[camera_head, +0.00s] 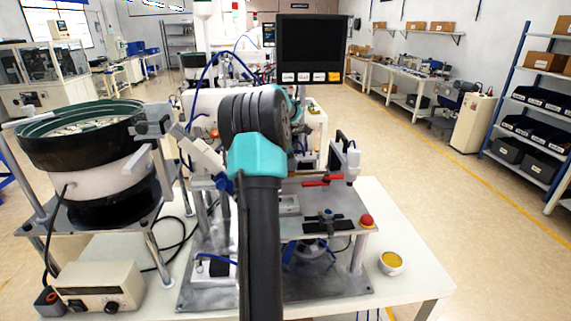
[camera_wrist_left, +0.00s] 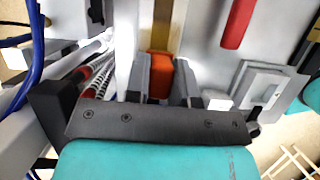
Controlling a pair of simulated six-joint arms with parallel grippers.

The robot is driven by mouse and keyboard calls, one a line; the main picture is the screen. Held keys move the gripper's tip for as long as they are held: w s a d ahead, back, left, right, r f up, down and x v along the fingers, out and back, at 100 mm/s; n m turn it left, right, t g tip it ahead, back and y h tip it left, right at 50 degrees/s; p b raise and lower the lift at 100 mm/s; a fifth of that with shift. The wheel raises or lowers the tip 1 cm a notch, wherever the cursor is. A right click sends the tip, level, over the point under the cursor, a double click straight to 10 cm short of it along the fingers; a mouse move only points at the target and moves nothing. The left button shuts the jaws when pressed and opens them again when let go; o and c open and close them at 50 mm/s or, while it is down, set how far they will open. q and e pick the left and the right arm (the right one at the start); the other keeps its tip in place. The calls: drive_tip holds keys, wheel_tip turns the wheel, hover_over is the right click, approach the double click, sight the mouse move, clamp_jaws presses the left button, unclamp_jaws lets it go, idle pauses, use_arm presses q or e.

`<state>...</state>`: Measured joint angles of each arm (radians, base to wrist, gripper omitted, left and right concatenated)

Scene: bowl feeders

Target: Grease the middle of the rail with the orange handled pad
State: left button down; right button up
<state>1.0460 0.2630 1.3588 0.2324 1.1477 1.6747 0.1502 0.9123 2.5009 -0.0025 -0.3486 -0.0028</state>
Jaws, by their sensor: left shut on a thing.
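My left gripper (camera_wrist_left: 162,72) is shut on the orange handle (camera_wrist_left: 159,66), which sits between its two grey fingers in the left wrist view. A narrow brownish strip (camera_wrist_left: 161,22) runs on beyond the handle; I cannot tell whether it is the pad or part of the rail. In the head view my left arm reaches forward over the middle of the machine and hides the fingers, the handle and what lies under them. I cannot pick out the rail for sure, nor whether the pad touches it. My right gripper is in neither view.
A bowl feeder (camera_head: 85,135) stands at the left, with a control box (camera_head: 98,287) below it. A white cup with yellow content (camera_head: 391,263) stands on the table at the right. A red bar (camera_wrist_left: 236,22) and a red button (camera_head: 367,221) are nearby. The table's front right is clear.

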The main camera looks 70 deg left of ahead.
use_arm(q)
drive_tip(key=shift+w, duration=0.25)
drive_tip(key=shift+w+d, duration=0.1)
drive_tip(key=shift+w, duration=0.05)
drive_tip(key=shift+w+d+f, duration=0.1)
drive_tip(key=shift+w+d, duration=0.15)
drive_tip(key=shift+w, duration=0.5)
drive_tip(key=shift+w+d+f, duration=0.1)
drive_tip(key=shift+w+d, duration=0.1)
drive_tip(key=shift+w, duration=0.55)
drive_tip(key=shift+w, duration=0.1)
drive_tip(key=shift+w+d, duration=0.15)
drive_tip(key=shift+w, duration=0.35)
drive_tip(key=shift+w+d+r, duration=0.1)
drive_tip(key=shift+w+d, duration=0.05)
drive_tip(key=shift+w, duration=0.4)
drive_tip(key=shift+w+d, duration=0.1)
drive_tip(key=shift+w, duration=0.45)
drive_tip(key=shift+w, duration=0.1)
drive_tip(key=shift+w+d+r, duration=0.1)
drive_tip(key=shift+w+d, duration=0.1)
drive_tip(key=shift+w, duration=0.6)
drive_tip(key=shift+w+d+r, duration=0.1)
drive_tip(key=shift+w+d, duration=0.1)
drive_tip(key=shift+w, duration=0.55)
